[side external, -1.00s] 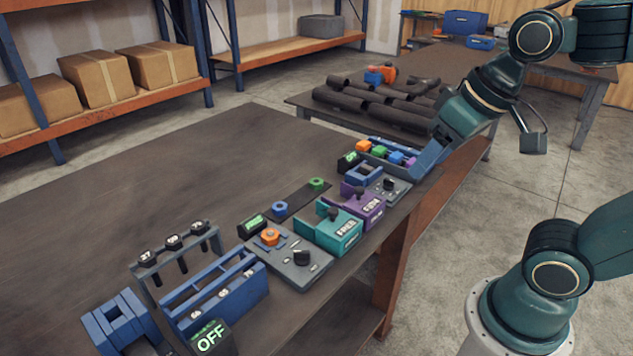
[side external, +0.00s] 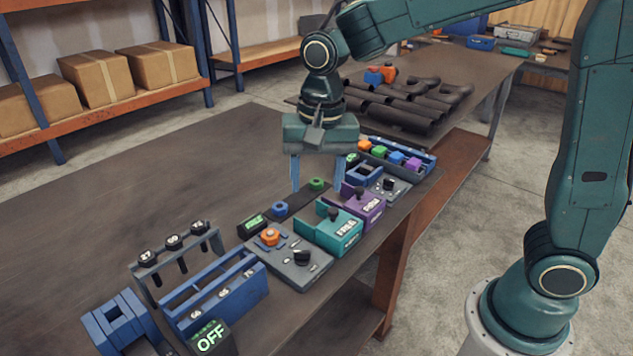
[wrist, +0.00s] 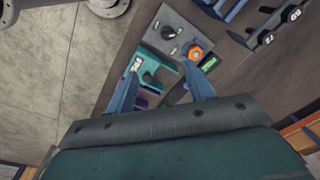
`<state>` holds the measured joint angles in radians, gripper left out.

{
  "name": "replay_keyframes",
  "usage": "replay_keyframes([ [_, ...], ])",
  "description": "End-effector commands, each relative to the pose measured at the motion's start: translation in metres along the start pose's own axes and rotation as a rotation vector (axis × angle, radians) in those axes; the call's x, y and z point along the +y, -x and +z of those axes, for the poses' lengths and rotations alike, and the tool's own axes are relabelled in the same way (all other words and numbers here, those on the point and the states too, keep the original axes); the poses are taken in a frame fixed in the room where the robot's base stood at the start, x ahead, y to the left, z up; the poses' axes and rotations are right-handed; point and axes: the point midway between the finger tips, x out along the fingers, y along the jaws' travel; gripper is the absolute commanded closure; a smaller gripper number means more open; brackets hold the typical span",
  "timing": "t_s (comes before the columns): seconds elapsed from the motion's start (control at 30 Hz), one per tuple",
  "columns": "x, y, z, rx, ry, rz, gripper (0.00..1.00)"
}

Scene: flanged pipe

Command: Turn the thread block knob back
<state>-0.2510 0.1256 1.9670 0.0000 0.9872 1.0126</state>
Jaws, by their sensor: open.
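A grey block (side external: 288,268) with an orange hex nut (side external: 270,236) and a black knob (side external: 302,257) sits near the table's front edge. In the wrist view the block (wrist: 182,22), nut (wrist: 194,52) and knob (wrist: 168,32) lie ahead of the fingertips. A second, smaller grey block (side external: 399,189) with a black knob (side external: 388,184) sits farther right; I cannot tell for certain which one is the thread block. My gripper (side external: 319,188) points down, open and empty, above the table behind the teal and purple blocks. It also shows in the wrist view (wrist: 162,72).
Teal (side external: 344,238) and purple (side external: 372,209) blocks stand between the two grey blocks. A blue rack (side external: 215,295), a holder with hanging black-topped pins (side external: 187,252) and an OFF display (side external: 212,338) are at front left. The table's left part is clear.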

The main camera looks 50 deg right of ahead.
Motion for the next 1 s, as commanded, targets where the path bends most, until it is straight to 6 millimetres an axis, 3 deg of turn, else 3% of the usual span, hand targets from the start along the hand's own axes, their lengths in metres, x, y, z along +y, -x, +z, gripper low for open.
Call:
replay_keyframes([
  [0.1,-0.015,-0.015,0.000,-0.018,-0.055,0.030,0.47],
  [0.3,-0.027,-0.028,0.000,-0.029,-0.106,0.052,0.47],
  [0.67,-0.028,-0.033,0.000,-0.031,-0.113,0.056,0.47],
  [1.0,-0.026,-0.065,0.001,-0.032,-0.112,0.058,0.47],
])
